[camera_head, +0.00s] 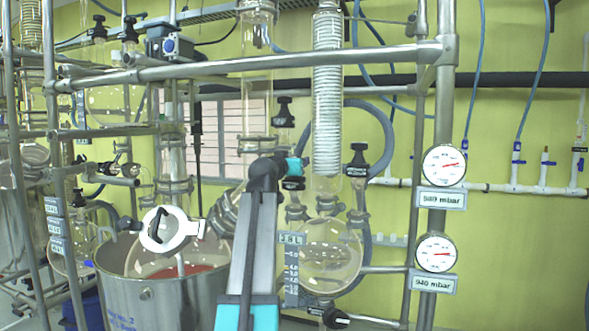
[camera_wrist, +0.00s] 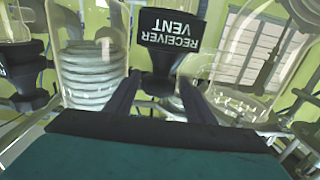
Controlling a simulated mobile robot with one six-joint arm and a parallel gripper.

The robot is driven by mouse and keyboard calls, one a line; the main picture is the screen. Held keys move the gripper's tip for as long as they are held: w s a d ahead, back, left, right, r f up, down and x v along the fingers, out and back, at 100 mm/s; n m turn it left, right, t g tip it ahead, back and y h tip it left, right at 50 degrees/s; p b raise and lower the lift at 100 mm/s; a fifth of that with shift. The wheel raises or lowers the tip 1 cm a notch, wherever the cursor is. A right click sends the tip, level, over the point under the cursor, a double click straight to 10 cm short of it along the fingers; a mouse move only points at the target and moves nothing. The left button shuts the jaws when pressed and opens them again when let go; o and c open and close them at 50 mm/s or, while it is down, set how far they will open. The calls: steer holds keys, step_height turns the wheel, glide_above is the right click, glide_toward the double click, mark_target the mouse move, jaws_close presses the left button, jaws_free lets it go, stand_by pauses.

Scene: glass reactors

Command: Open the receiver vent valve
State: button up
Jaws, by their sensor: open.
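The receiver vent valve (camera_wrist: 170,38) has a black handle with white "RECEIVER VENT" lettering, upside down in the wrist view. My gripper (camera_wrist: 160,88) is open, its two dark fingers reaching toward the valve, one on each side of its narrow lower part. I cannot tell whether the fingers touch it. In the head view, my gripper (camera_head: 294,165) is above the round receiver flask (camera_head: 330,248). A black valve body (camera_head: 293,184) shows just below it, its top hidden by the gripper; this appears to be the vent valve.
A coil condenser (camera_head: 327,100) stands close to the right of my gripper. Another black valve (camera_head: 357,160) is further right. Glass tubing (camera_head: 256,95) and a metal frame bar (camera_head: 200,70) are near. Two gauges (camera_head: 444,165) hang on the right post.

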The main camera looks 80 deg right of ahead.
steer(key=shift+w+r+m+g+b, duration=0.15)
steer(key=shift+m+g+b, duration=0.45)
steer(key=shift+b, duration=0.65)
steer(key=shift+s+r+m+g+b, duration=0.1)
steer(key=shift+r+m+g+b, duration=0.2)
steer(key=shift+g+b, duration=0.75)
steer(key=shift+d+f+m+y+b, duration=0.3)
steer(key=shift+d+f+y+b, duration=0.15)
steer(key=shift+d+b, duration=0.45)
steer(key=shift+a+r+m+g+b, duration=0.15)
steer(key=shift+a+m+g+b, duration=0.2)
steer(key=shift+a+g, duration=0.2)
steer(key=c, duration=0.9)
steer(key=shift+o, duration=0.2)
steer(key=shift+a+t+p, duration=0.1)
steer(key=shift+t+p, duration=0.3)
steer(key=shift+p, duration=0.15)
steer(key=shift+n+t+h+p, duration=0.25)
steer(key=shift+n+t+p, duration=0.55)
steer(key=shift+n+p, duration=0.05)
steer(key=shift+n+t+p, duration=0.4)
steer(key=shift+t+p, duration=0.2)
steer(key=shift+p, duration=0.2)
